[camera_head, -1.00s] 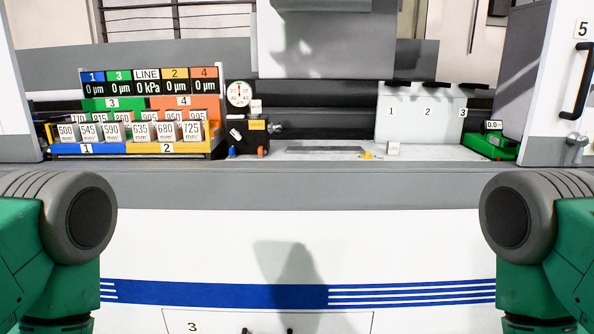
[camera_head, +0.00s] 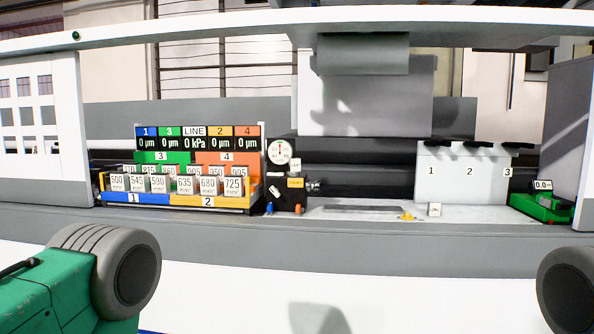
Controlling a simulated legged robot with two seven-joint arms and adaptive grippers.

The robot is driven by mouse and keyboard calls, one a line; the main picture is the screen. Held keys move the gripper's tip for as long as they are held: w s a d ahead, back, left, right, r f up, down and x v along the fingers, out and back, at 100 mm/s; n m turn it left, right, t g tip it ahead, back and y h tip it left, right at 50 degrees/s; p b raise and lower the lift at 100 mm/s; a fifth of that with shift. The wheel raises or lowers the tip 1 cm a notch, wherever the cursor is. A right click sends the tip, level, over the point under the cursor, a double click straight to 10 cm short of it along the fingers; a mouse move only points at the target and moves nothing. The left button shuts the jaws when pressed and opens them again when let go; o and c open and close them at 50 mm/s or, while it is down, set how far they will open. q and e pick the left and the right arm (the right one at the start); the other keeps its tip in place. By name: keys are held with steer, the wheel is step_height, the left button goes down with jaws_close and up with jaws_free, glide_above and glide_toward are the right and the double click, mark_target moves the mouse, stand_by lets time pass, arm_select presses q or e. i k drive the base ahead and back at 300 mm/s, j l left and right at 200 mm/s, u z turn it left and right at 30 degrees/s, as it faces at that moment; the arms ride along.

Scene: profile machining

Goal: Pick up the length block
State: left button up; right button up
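Several pale length blocks stand upright in a stepped rack (camera_head: 165,199) at left of centre. The front row carries labels, among them a 590 block (camera_head: 158,184), a 635 block (camera_head: 185,185) and a 725 block (camera_head: 233,188). Back-row blocks are partly hidden behind the front row. A single small white block (camera_head: 434,209) stands apart on the bench at right; its marking is too small to read. I cannot tell which block the task names. Only links of my two arms show at the lower left and lower right corners; neither gripper is in view.
A dark unit with a round dial (camera_head: 280,151) stands right of the rack. A grey panel marked 1, 2, 3 (camera_head: 450,190) stands behind the lone block. A green device (camera_head: 541,206) sits at far right. A small yellow piece (camera_head: 407,216) lies on the bench. The bench between is mostly clear.

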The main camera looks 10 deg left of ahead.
mark_target(295, 165)
steer(key=i+j+z, duration=0.2)
steer(key=z, duration=0.15)
steer(key=i+j+z, duration=0.15)
steer(key=j+z, duration=0.2)
steer(key=i+j+z, duration=0.1)
steer(key=j+z, duration=0.25)
